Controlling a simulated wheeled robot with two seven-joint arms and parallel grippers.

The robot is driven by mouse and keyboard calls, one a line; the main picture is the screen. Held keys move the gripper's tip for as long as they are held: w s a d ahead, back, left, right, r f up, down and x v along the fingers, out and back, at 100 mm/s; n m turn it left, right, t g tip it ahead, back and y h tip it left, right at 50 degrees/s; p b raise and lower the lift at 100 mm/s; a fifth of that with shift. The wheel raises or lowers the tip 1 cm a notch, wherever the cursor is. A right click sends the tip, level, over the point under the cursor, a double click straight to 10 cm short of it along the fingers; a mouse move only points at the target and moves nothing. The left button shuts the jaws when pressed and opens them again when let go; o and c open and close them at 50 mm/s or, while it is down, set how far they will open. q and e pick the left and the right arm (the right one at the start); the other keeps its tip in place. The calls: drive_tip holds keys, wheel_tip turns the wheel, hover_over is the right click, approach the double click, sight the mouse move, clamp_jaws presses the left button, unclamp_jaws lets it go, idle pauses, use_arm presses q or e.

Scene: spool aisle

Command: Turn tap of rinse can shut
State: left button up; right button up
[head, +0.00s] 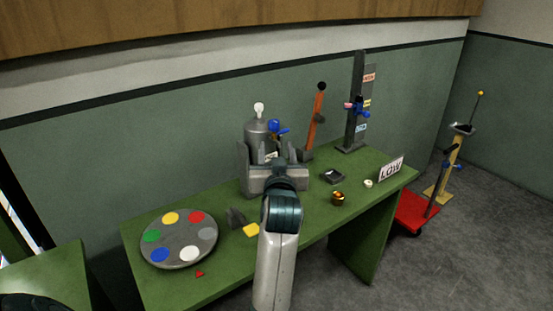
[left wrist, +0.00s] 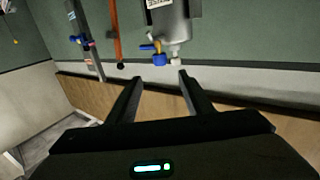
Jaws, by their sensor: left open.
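The grey rinse can (head: 257,132) with a white top knob stands at the back of the green table. A blue tap handle (head: 277,127) shows at its upper right. In the left wrist view the picture is turned over; the can (left wrist: 174,27) and blue tap (left wrist: 158,59) with a yellow-orange part beside it lie just beyond the fingertips. My left gripper (head: 274,153) is open in front of the can, hiding its lower part; its spread fingers (left wrist: 160,79) have nothing between them. The fingers look apart from the tap. My right gripper is not in view.
A round palette (head: 180,239) with coloured discs lies at the table's left. An orange lever (head: 316,117) and a dark post (head: 356,103) with blue fittings stand right of the can. A dark tray (head: 332,176), a small pot (head: 338,198) and a LOW sign (head: 391,169) are nearby.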

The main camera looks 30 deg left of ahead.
use_arm(q)
drive_tip(key=shift+v, duration=0.85)
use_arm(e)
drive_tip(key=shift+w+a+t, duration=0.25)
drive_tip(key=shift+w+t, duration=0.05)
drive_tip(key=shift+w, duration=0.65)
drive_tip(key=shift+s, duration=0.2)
use_arm(q)
drive_tip(key=shift+f, duration=0.1)
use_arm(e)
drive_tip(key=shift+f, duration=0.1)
